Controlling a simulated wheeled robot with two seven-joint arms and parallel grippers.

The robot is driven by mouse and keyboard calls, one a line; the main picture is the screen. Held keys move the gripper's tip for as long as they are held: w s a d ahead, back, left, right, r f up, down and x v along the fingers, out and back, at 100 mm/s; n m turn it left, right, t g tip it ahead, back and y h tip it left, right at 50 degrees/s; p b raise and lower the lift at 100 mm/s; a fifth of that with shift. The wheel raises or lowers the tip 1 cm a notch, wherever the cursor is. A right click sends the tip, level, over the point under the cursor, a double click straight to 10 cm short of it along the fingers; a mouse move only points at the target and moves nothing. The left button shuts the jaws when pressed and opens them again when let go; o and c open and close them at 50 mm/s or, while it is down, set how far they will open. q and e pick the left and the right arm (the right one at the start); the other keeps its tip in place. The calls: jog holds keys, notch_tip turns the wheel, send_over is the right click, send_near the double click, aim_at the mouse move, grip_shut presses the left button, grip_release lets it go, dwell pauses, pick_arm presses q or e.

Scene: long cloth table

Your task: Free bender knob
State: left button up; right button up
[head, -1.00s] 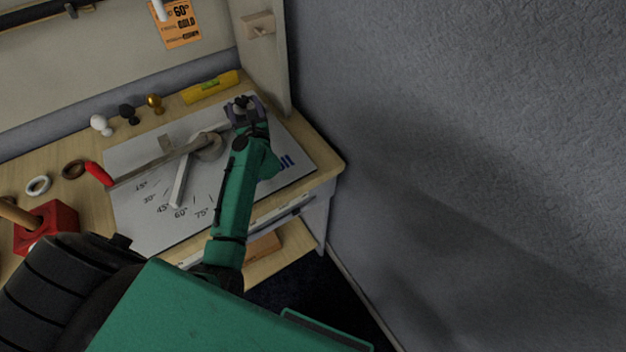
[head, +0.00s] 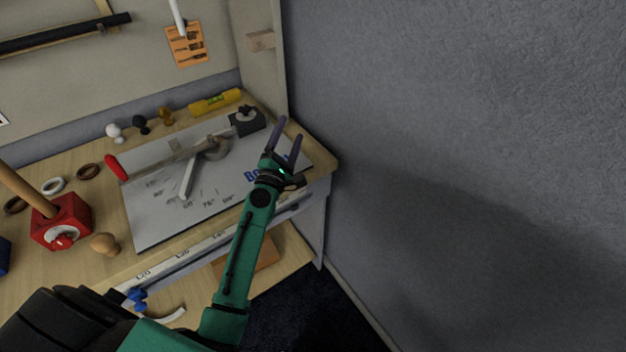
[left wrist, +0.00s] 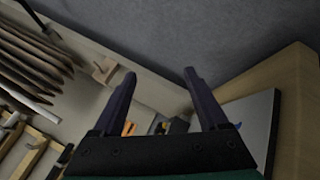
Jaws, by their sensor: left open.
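The bender is a grey plate (head: 160,222) with angle marks, lying on the wooden bench, with a round former (head: 213,147) and a red-handled lever (head: 116,167). A dark block with a black knob (head: 246,115) sits at the plate's far right corner. My left gripper (head: 291,130) is open and empty, to the right of the block and apart from it, fingers pointing toward the back. Its two open fingers also show in the left wrist view (left wrist: 160,76), with nothing held between them. My right gripper is not in view.
A yellow level (head: 215,102) and small white, black and brass knobs (head: 140,124) stand along the back. A red block (head: 62,221) with a wooden handle and several rings are at left. A side panel (head: 262,65) and grey wall bound the right.

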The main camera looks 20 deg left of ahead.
pick_arm(q)
jog(key=s+d+f+m+g+h, duration=0.6)
jog(key=d+m, duration=0.3)
jog(key=m, duration=0.6)
jog(key=shift+s+f+h, duration=0.2)
jog(key=shift+s+h, duration=0.35)
jog(key=shift+h, duration=0.25)
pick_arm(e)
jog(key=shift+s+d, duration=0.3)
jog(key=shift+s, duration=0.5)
